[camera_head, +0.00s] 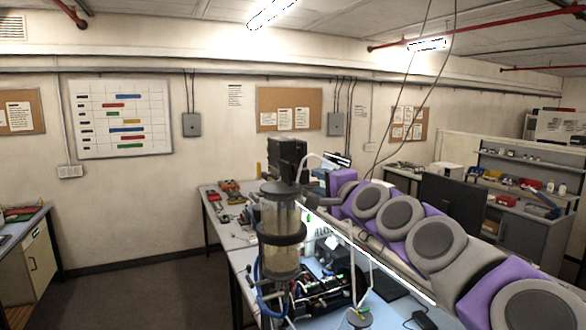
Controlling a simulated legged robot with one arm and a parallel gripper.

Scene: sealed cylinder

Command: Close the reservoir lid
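The reservoir (279,258) is an upright clear cylinder with a dark band around its middle, standing at the near side of the bench. A dark grey round lid (279,187) shows at its top. I cannot tell whether it is fully seated. My purple and grey arm comes in from the right, and its far end, with my gripper (313,199), is just right of the lid. The fingers are too small and dark to make out. I cannot tell whether they touch the lid.
A black box-shaped object (287,158) shows just above the lid. Blue hoses (266,301) and dark fittings (322,288) crowd the bench around the reservoir's base. A dark monitor (453,205) stands behind my arm. The floor (150,290) at left is clear.

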